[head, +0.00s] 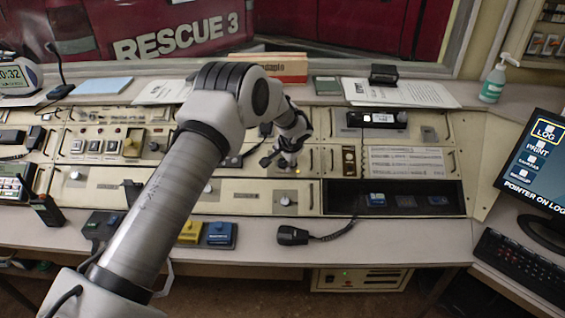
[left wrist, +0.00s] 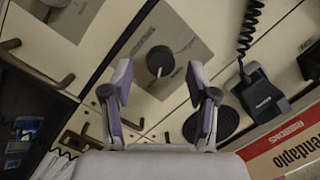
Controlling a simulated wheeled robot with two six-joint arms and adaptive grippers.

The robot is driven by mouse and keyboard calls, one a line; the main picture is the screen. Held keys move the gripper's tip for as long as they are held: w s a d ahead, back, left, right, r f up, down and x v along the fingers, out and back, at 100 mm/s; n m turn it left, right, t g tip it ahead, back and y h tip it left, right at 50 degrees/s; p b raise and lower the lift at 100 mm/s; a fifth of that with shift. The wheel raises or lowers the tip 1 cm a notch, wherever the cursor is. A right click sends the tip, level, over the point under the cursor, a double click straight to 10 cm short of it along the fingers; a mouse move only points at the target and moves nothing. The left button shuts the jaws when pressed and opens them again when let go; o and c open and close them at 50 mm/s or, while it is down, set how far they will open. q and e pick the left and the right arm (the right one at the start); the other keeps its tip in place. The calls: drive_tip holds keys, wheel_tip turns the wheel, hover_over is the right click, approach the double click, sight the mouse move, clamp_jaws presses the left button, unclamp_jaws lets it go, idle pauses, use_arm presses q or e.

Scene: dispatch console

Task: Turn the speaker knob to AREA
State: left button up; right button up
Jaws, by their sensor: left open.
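In the left wrist view, a dark round knob (left wrist: 160,60) with a pale pointer mark sits on a grey plate (left wrist: 150,40) on the cream console panel. No AREA lettering can be read, so I cannot tell its setting. My left gripper (left wrist: 158,80) is open, with one finger on each side of the knob's line of view and nothing held. Whether the fingers touch the knob cannot be told. In the head view my left gripper (head: 277,160) is low over the middle of the console, and my arm hides part of the panel. My right gripper is not in view.
A round black grille (left wrist: 210,123) and a handset with a coiled cord (left wrist: 262,95) lie near the gripper. Metal handles (left wrist: 38,72) stick up from the panels. A microphone (head: 292,235) lies at the console's front edge. A monitor (head: 535,165) stands at right.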

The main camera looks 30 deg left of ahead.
use_arm(q)
drive_tip(key=v, duration=0.9)
drive_tip(key=shift+d+r, duration=0.15)
drive_tip(key=shift+r, duration=0.05)
drive_tip(key=shift+s, duration=0.1)
